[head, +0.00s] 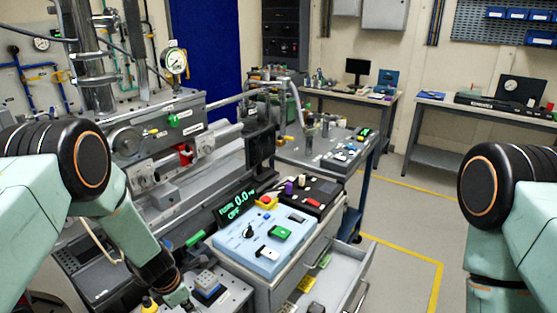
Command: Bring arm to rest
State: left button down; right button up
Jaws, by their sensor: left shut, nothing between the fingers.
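My left arm comes in from the left edge, pale green with a black joint, and reaches down towards the bottom of the head view. My left gripper (187,304) is small and dark at the bottom, shut and empty, close beside a small grey box with a blue base (207,285). I cannot tell whether it touches the box. My right arm stands at the right edge, with its black joint at mid height. Its gripper is out of view.
A light-blue control panel (262,243) with knobs and buttons sits on a cabinet. An open drawer (340,275) juts out below it. The grey beamline machine (165,145) fills the left. Benches (440,115) stand at the back. Floor at the right is clear.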

pick_arm(q)
jog(key=s+d+f+m+b, duration=0.1)
jog(key=s+f+m+b, duration=0.4)
jog(key=s+m, duration=0.3)
jog(key=s+d+f+m+g+b, duration=0.1)
jog(key=s+f+m+b, duration=0.5)
jog(key=s, duration=0.8)
jog(key=s+d+f+m+g+b, duration=0.1)
jog(key=s+f+m+b, duration=0.5)
jog(key=s+m, duration=0.5)
jog(key=shift+s+d+f+m+y+b, duration=0.2)
jog(key=shift+s+d+m+y+b, duration=0.2)
jog(key=shift+m+b, duration=0.3)
pick_arm(e)
notch_tip(320, 180, down, 18)
pick_arm(q)
jog(key=shift+s+r, duration=0.1)
pick_arm(e)
jog(key=shift+f, duration=0.1)
jog(key=shift+c, duration=0.3)
